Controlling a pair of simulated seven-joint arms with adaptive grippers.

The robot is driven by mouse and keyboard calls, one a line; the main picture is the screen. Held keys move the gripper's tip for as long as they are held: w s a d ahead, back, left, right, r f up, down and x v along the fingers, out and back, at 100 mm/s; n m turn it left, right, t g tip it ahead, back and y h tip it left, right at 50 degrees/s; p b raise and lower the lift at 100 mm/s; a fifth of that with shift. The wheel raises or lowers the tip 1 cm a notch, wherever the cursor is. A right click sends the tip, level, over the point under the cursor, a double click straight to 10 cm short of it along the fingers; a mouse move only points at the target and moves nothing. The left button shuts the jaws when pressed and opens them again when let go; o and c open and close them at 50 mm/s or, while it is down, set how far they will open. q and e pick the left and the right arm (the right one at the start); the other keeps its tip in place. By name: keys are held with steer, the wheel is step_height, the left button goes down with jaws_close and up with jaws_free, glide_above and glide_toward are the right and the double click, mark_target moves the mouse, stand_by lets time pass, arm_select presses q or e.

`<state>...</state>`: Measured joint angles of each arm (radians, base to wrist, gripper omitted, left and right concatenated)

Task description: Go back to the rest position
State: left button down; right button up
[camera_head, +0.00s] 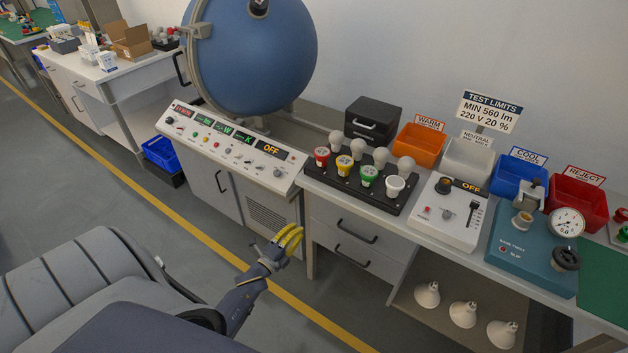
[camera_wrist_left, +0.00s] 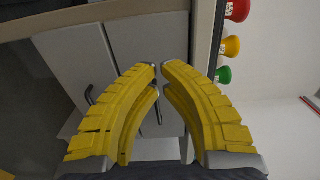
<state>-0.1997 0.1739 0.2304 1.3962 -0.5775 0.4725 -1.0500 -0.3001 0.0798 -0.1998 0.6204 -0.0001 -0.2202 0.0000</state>
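My left gripper (camera_head: 291,239), with yellow ribbed fingers, is in front of the bench's cabinets, over the floor and below the bench top. It is apart from everything and holds nothing. In the left wrist view its fingertips (camera_wrist_left: 160,72) nearly meet, with only a narrow gap and nothing between them. My right gripper is not in view. A black bulb rack (camera_head: 352,192) on the bench holds several white bulbs and bulbs with red, yellow, green and white bases.
A sloped control panel (camera_head: 220,145) stands by a large blue sphere (camera_head: 255,55). A switch box (camera_head: 447,212), a teal torque fixture (camera_head: 525,255) and orange (camera_head: 418,146), white, blue and red (camera_head: 577,203) bins line the bench. Reflector bulbs (camera_head: 463,313) sit on a lower shelf.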

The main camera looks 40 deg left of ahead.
arm_select(q)
steer(key=shift+s, duration=0.15)
steer(key=s+d+f+n+g, duration=0.1)
steer(key=s+f+n+g, duration=0.3)
steer(key=f, duration=0.5)
steer(key=s+d+f+n+g+y, duration=0.1)
steer(key=s+f+n, duration=0.2)
steer(key=s+f, duration=0.35)
steer(key=s+d+f+n+g, duration=0.1)
steer(key=s+f+n+g, duration=0.25)
steer(key=f, duration=0.75)
steer(key=s+d+f+n+g, duration=0.1)
steer(key=s+d+f, duration=0.3)
steer(key=s, duration=0.7)
steer(key=s+d+f+n+g+h, duration=0.1)
steer(key=s+d+f+g, duration=0.3)
steer(key=s, duration=0.7)
steer(key=s+d+f+n+g, duration=0.1)
steer(key=s+d+f+g, duration=0.2)
steer(key=s, duration=0.8)
step_height(320, 180, down, 5)
steer(key=shift+d+r, duration=0.15)
steer(key=shift+d, duration=0.85)
